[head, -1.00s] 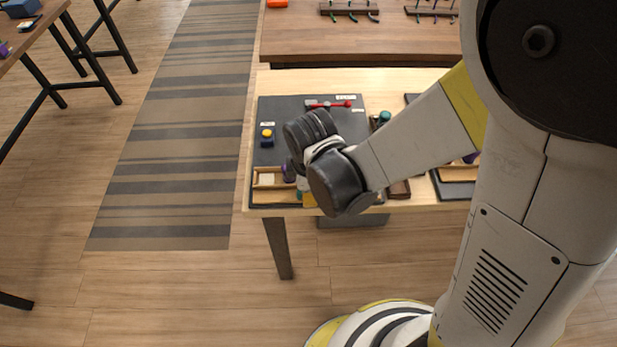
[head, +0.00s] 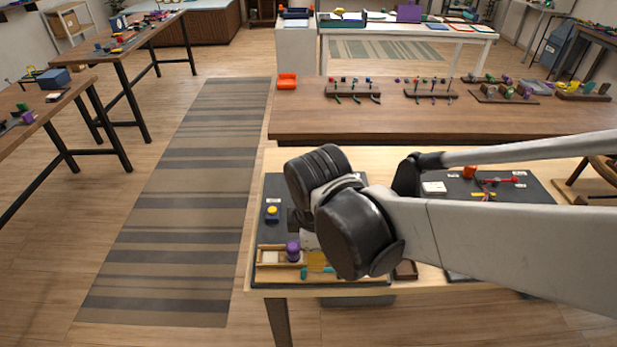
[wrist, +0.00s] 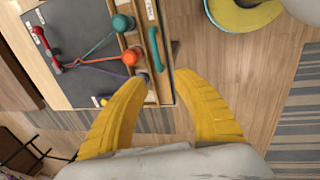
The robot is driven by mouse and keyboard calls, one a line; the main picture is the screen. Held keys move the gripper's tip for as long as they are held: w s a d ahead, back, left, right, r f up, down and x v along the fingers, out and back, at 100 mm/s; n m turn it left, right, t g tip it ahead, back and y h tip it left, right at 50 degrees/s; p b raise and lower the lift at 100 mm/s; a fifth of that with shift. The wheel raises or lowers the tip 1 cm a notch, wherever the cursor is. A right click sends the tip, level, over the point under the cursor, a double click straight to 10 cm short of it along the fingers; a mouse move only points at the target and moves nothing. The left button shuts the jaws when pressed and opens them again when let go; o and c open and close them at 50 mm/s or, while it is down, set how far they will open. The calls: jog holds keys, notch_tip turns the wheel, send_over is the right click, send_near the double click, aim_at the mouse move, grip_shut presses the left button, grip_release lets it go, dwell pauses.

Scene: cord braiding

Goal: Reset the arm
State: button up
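My gripper (wrist: 160,84) shows in the wrist view with its two yellow fingers spread and nothing between them. It hangs over the front edge of the wooden bench, with the floor beneath the fingers. In the wrist view, a dark braiding board (wrist: 85,22) lies to the upper left. A teal cord (wrist: 103,43) and a purple cord run across it, near a teal knob (wrist: 122,22), an orange knob (wrist: 130,57) and a red lever (wrist: 41,36).
A left board (head: 275,185) holds a yellow button (head: 272,211) and a wooden tray with a purple knob (head: 293,250). A right board (head: 540,188) is partly behind my arm. A brown table (head: 300,115) stands behind. Striped rug floor (head: 180,220) at left is clear.

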jog(key=shift+r, duration=0.25)
jog(key=s+d+r+m+t, duration=0.1)
jog(key=d+r+m+t, duration=0.1)
jog(key=d+m, duration=0.6)
jog(key=s+d+r+m+t, duration=0.2)
jog(key=d+r+m+t, duration=0.1)
jog(key=d+r+m, duration=0.2)
jog(key=d+m, duration=0.2)
jog(key=m, duration=0.2)
jog(key=shift+s+d+r+m, duration=0.15)
jog(key=shift+s+d+m, duration=0.15)
jog(key=shift+d, duration=0.05)
